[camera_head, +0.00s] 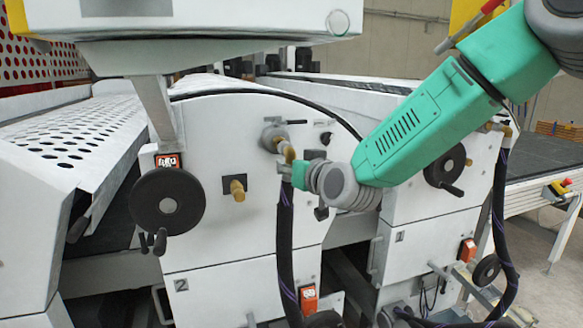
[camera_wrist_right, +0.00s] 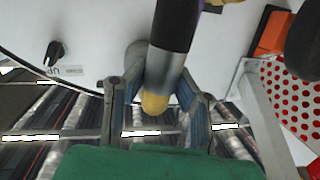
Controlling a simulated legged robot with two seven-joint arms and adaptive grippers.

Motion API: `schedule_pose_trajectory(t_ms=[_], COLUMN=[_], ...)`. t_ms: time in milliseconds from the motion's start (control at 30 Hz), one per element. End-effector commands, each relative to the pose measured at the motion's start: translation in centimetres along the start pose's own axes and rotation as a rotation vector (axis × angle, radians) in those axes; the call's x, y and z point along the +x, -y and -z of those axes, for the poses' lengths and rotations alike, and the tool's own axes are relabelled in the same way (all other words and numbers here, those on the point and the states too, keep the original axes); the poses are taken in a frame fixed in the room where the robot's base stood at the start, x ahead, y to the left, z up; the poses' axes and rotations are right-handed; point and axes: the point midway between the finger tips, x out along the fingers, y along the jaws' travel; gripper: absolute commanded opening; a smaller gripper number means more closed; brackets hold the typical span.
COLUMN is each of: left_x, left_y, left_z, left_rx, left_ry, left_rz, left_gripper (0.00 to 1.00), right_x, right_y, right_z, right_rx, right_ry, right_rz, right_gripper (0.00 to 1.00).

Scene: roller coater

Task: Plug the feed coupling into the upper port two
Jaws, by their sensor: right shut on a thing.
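My right gripper (camera_head: 289,172) is shut on the feed coupling, a silver sleeve with a brass tip (camera_wrist_right: 155,103), in front of machine two's white panel. In the right wrist view my gripper's fingers (camera_wrist_right: 155,112) stand on both sides of the sleeve. The coupling's dark hose (camera_head: 285,235) hangs down from it in the head view. The brass tip is bare in the wrist view. The upper port (camera_head: 270,137), a round grey fitting, is just above and left of my gripper in the head view. The coupling partly overlaps it in the wrist view. My left gripper is not in view.
A brass lower fitting (camera_head: 238,187) sticks out of the panel (camera_head: 215,230), left of the hose. A black handwheel (camera_head: 167,201) stands farther left. Machine one's panel (camera_head: 420,215), with another handwheel (camera_head: 445,170) and hose (camera_head: 499,225), is at the right.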

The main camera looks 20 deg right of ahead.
Motion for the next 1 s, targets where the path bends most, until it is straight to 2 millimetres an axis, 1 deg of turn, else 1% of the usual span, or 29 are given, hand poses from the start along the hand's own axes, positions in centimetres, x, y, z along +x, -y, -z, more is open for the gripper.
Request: schedule_pose_trajectory(t_ms=[267, 1000], left_x=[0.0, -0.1], left_y=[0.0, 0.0], left_z=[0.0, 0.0], left_rx=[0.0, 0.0], left_ry=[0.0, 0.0], left_rz=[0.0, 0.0], left_gripper=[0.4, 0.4], right_x=[0.2, 1.9], right_y=[-0.1, -0.3], right_z=[0.1, 0.4], right_rx=[0.001, 0.001], right_ry=[-0.002, -0.002], right_rz=[0.0, 0.0], right_gripper=[0.0, 0.0])
